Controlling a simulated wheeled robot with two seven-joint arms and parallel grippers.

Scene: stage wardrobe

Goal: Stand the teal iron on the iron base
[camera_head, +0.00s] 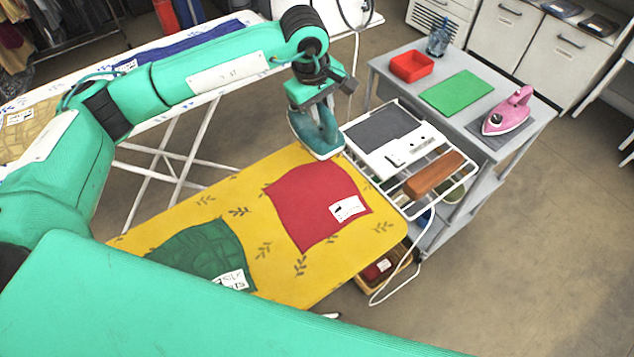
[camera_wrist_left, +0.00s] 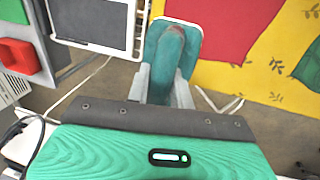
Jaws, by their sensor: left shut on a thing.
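The teal iron (camera_head: 318,136) is held in my left gripper (camera_head: 316,108), above the far right part of the yellow ironing board. In the left wrist view the iron (camera_wrist_left: 172,48) sits between the two grey fingers of the gripper (camera_wrist_left: 164,92). The iron base (camera_head: 382,126), a dark grey plate on a white unit, lies just right of the iron and is empty. It also shows in the left wrist view (camera_wrist_left: 96,18), left of the iron. Whether the iron touches anything below cannot be told. My right gripper is not in view.
The yellow board (camera_head: 300,283) carries a red cloth (camera_head: 300,205) and a green cloth (camera_head: 195,255). A brown block (camera_head: 434,174) lies on the white rack beside the base. The grey cart (camera_head: 535,115) holds a pink iron (camera_head: 508,115), green mat (camera_head: 457,92), red tray (camera_head: 411,67) and bottle (camera_head: 438,42).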

